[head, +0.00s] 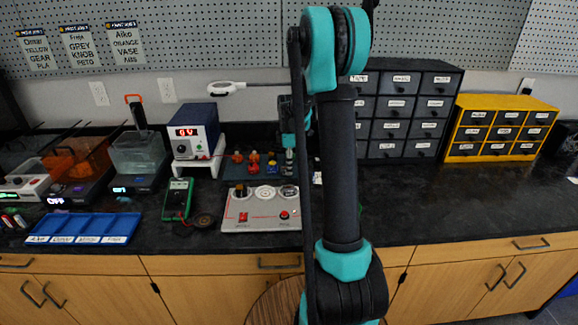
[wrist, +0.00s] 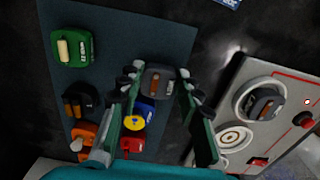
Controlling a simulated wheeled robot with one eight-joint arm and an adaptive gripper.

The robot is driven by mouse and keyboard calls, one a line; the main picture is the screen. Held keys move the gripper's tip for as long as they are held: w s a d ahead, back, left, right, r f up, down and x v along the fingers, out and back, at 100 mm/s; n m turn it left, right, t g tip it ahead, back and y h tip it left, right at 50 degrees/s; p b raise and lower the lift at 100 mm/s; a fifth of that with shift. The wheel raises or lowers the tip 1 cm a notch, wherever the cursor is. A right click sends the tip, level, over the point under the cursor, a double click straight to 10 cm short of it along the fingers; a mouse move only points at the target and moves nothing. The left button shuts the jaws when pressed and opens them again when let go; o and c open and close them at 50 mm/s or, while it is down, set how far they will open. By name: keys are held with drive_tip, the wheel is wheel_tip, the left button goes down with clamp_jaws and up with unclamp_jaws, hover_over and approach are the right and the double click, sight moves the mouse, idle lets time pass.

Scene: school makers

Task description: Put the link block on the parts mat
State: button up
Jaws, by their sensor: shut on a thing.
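The mat also carries a green block (wrist: 72,47), a black one (wrist: 80,101), an orange one (wrist: 84,135), a blue-and-yellow one (wrist: 136,117) and a red one (wrist: 132,145). The control panel (head: 261,216) stands close by. Multimeter (head: 177,199) and power supply (head: 194,132) are to the left.

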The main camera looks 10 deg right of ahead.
drive_tip(key=shift+f, duration=0.1)
drive_tip(key=o, duration=1)
wheel_tip(320, 180, up, 12)
drive_tip(key=shift+r, duration=0.15)
